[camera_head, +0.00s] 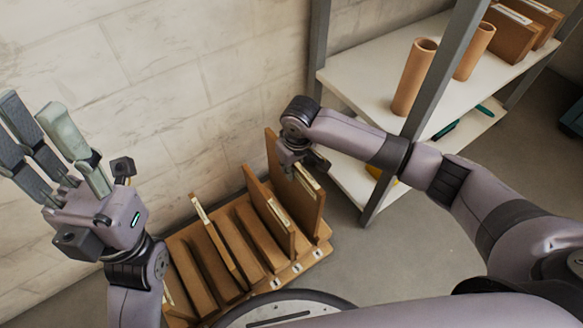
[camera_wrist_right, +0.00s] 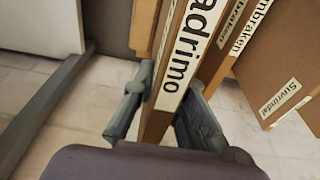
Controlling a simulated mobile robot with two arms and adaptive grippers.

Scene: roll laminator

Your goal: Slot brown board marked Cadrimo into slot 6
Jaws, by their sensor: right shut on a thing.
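My right gripper (camera_wrist_right: 162,118) is shut on a brown board (camera_wrist_right: 153,122) with a white label, on which "adrimo" can be read in the right wrist view. In the head view this board (camera_head: 310,205) stands at the right end of a wooden slotted rack (camera_head: 272,284). Whether its lower edge sits fully in a slot cannot be told. The slot numbers are too small to read. My left gripper (camera_head: 60,150) is raised at the left, away from the rack, with its fingers spread and empty.
Other labelled brown boards (camera_head: 213,240) stand in the rack to the left, some leaning. A white shelf (camera_head: 365,88) with a grey post stands to the right, holding cardboard tubes (camera_head: 413,78) and brown boxes (camera_head: 511,34). A pale block wall (camera_head: 170,90) is behind the rack.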

